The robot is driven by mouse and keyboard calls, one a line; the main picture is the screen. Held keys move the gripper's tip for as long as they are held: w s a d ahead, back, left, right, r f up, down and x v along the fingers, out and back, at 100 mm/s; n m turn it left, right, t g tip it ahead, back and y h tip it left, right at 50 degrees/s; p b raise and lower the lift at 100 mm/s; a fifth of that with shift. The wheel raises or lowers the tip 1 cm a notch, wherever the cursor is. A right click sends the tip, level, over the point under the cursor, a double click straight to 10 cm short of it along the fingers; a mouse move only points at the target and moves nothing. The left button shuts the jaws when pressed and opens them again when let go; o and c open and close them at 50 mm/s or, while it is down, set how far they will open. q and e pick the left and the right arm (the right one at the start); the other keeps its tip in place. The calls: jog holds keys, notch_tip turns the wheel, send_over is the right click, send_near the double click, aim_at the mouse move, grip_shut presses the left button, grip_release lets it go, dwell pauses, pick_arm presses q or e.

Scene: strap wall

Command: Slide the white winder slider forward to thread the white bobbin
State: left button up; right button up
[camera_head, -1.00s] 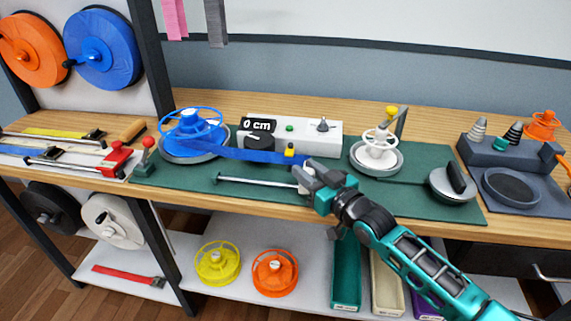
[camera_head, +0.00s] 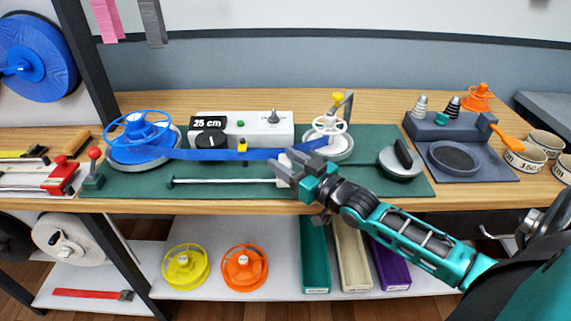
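The white winder slider (camera_head: 283,171) is a small white block at the right end of the visible part of a metal rail (camera_head: 220,182) on the green mat. My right gripper (camera_head: 292,163) is shut on it, its fingers hiding part of the block. The blue strap (camera_head: 205,155) runs from the blue bobbin (camera_head: 137,133) past a yellow-topped guide to the right, behind the gripper. Its end shows by the base of the white bobbin (camera_head: 327,127); I cannot tell whether it is in the bobbin. The display (camera_head: 208,123) reads 25 cm. My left gripper is not in view.
A round grey disc with a black handle (camera_head: 401,160) stands right of the gripper. A dark tray station (camera_head: 460,160) and white cups (camera_head: 525,158) are farther right. A red-knobbed lever (camera_head: 94,158) stands left. Bobbins and bins sit on the shelf below.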

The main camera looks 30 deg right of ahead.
jog(key=shift+a, duration=0.1)
jog(key=shift+s+f, duration=0.1)
jog(key=shift+s, duration=0.4)
jog(key=s, duration=0.4)
jog(key=s+d, duration=0.1)
jog(key=s, duration=0.2)
jog(key=s+d, duration=0.1)
jog(key=s, duration=0.3)
jog(key=shift+s+d+p, duration=0.25)
jog(key=shift+s+p, duration=0.1)
jog(key=shift+p, duration=0.05)
jog(key=s+a+f+g, duration=0.2)
jog(key=a+f, duration=0.3)
jog(key=s+a+f+g+h, duration=0.1)
jog(key=s+a+f+g, duration=0.1)
jog(key=a+f, duration=0.4)
jog(key=s+a+f+g, duration=0.2)
jog(key=a+f+g, duration=0.1)
jog(key=a+f, duration=0.2)
jog(key=shift+a+f, duration=0.4)
jog(key=shift+a, duration=0.2)
jog(key=shift+c, duration=0.4)
jog(key=shift+d, duration=0.1)
jog(key=shift+c, duration=0.4)
jog(key=shift+s, duration=0.1)
